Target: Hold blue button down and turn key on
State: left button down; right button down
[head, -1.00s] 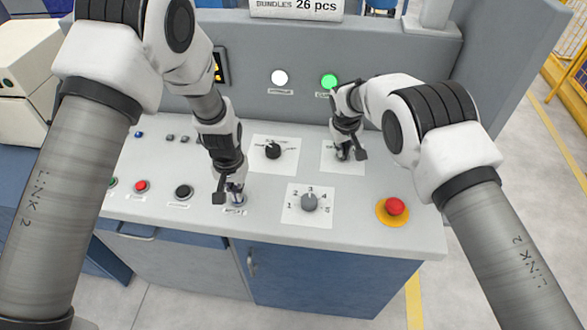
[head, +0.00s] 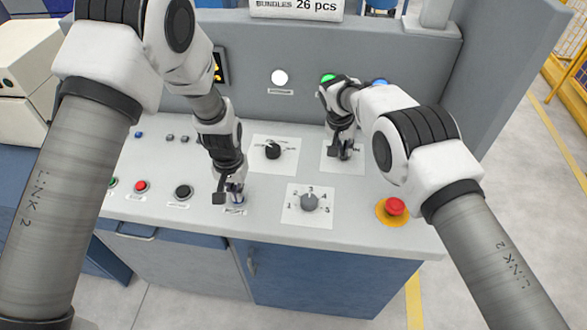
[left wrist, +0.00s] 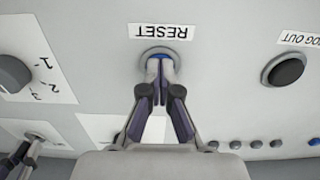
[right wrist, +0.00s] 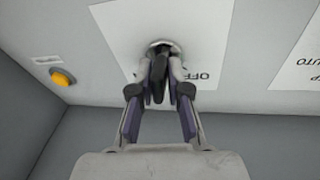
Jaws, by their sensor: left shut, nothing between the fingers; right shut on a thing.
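The blue button (left wrist: 149,56), labelled RESET, is mostly hidden behind my left fingertips in the left wrist view. Only parts of its blue edge show. My left gripper (head: 237,193) is shut with nothing between its fingers. Its tips are at the button face and appear to touch it; how far the button is pressed I cannot tell. The dark key (right wrist: 158,72) is in its round metal lock on a white plate with an OFF label. My right gripper (right wrist: 162,66) is shut on the key. In the head view the right gripper (head: 342,153) covers the key.
A grey rotary knob (head: 309,202) and a black selector (head: 273,151) lie between the grippers. A red emergency button (head: 395,207) is at the right. A black button (head: 183,192) is left of my left gripper. A back panel with a white lamp (head: 280,77) rises behind.

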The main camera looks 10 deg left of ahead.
aim_at(345, 144)
jog(key=shift+d+f, duration=0.1)
jog(key=m, duration=0.3)
jog(key=shift+g, duration=0.4)
jog(key=c, duration=1)
grip_release()
jog(key=shift+c, duration=0.2)
jog(key=shift+d+v, duration=0.2)
jog(key=shift+v, duration=0.8)
jog(key=shift+d+v, duration=0.2)
jog(key=shift+v, duration=0.8)
jog(key=shift+w, duration=0.1)
